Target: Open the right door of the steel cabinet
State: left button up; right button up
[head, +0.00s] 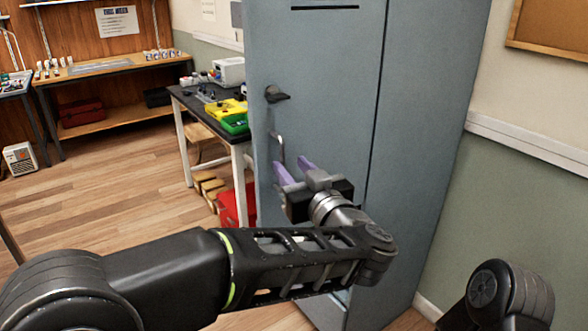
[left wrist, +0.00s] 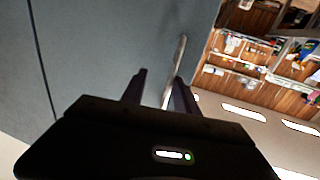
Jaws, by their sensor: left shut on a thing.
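The right door of the steel cabinet (head: 320,70) is a blue-grey panel with a dark latch (head: 276,95) near its free edge. It appears swung out: the room shows directly past that edge, and no left door is visible. A slim metal bar handle (head: 277,143) stands on the door below the latch and also shows in the left wrist view (left wrist: 178,60). My left gripper (head: 296,169) is at the handle's lower part, its two fingers (left wrist: 159,92) shut with the bar between them. My right gripper is out of view.
The cabinet's side (head: 430,110) stands close to the right wall. A dark-topped table (head: 185,98) with green and yellow bins (head: 234,123) stands behind the door's free edge. The wooden floor (head: 120,185) at left is clear. Part of my right arm shows at lower right.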

pick_arm(q)
jog(key=shift+f, duration=0.15)
jog(key=shift+s, duration=0.1)
dwell(0.3)
jog(key=b+v, duration=0.1)
jog(key=v, duration=0.6)
jog(key=shift+s, duration=0.25)
jog(key=shift+d, duration=0.1)
